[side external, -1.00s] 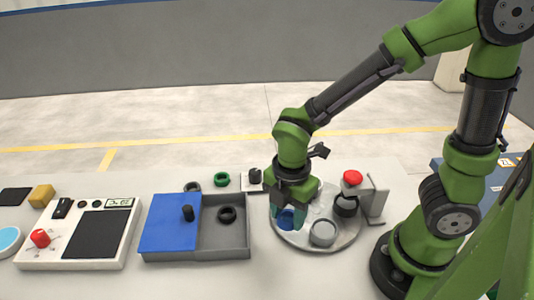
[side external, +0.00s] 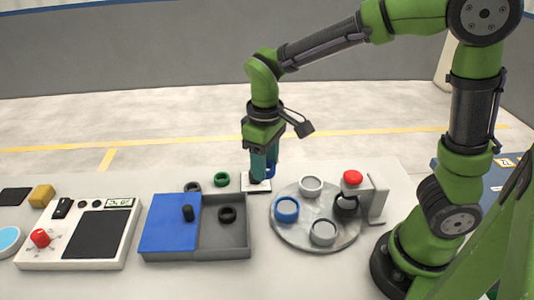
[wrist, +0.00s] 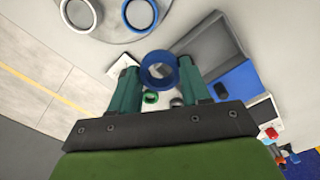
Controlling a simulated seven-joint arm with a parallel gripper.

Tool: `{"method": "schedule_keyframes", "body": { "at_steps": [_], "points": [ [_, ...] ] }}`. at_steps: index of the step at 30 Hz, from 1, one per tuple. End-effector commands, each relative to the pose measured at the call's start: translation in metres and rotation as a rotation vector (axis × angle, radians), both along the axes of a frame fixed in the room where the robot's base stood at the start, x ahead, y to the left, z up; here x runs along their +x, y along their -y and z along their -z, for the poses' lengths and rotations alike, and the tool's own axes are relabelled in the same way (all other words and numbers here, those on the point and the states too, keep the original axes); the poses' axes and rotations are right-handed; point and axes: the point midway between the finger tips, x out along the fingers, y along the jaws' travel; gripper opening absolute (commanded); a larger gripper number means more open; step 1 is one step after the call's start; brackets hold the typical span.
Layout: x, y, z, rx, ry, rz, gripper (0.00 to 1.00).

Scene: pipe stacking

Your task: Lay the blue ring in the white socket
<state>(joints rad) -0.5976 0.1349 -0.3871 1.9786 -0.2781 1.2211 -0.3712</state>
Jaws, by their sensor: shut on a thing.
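My gripper (side external: 264,172) is shut on a blue ring (wrist: 158,70), which sits between the two teal fingers in the wrist view. In the side view the gripper points down in front of or over a small white square plate (side external: 249,187) with a dark peg; the fingers partly hide it. The turntable (side external: 300,240) carries a pale white round socket (side external: 311,185), a blue-rimmed round one (side external: 287,209) and a grey one (side external: 323,233). The pale and blue-rimmed ones seem to be those at the top of the wrist view. The gripper is apart from the turntable, left of it.
A post with a red knob (side external: 352,178) stands at the turntable's right. A control panel (side external: 75,260) is further left.

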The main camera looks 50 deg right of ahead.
Motion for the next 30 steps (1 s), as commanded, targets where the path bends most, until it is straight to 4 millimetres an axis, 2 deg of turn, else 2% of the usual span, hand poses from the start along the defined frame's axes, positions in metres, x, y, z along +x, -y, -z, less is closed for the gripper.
{"method": "schedule_keyframes", "body": {
  "at_steps": [1, 6, 9, 12, 15, 20, 30],
  "points": [
    [-0.015, -0.022, 0.013, 0.0, -0.006, -0.057, 0.18],
    [-0.067, -0.077, 0.054, -0.002, -0.007, -0.19, 0.18],
    [-0.096, -0.097, 0.074, -0.002, -0.005, -0.236, 0.18],
    [-0.119, -0.108, 0.089, -0.002, -0.004, -0.25, 0.18],
    [-0.129, -0.112, 0.099, -0.002, -0.003, -0.227, 0.18],
    [-0.113, -0.125, 0.102, 0.0, -0.001, -0.174, 0.18],
    [-0.046, -0.185, 0.111, -0.001, 0.0, -0.173, 0.18]
  ]
}}
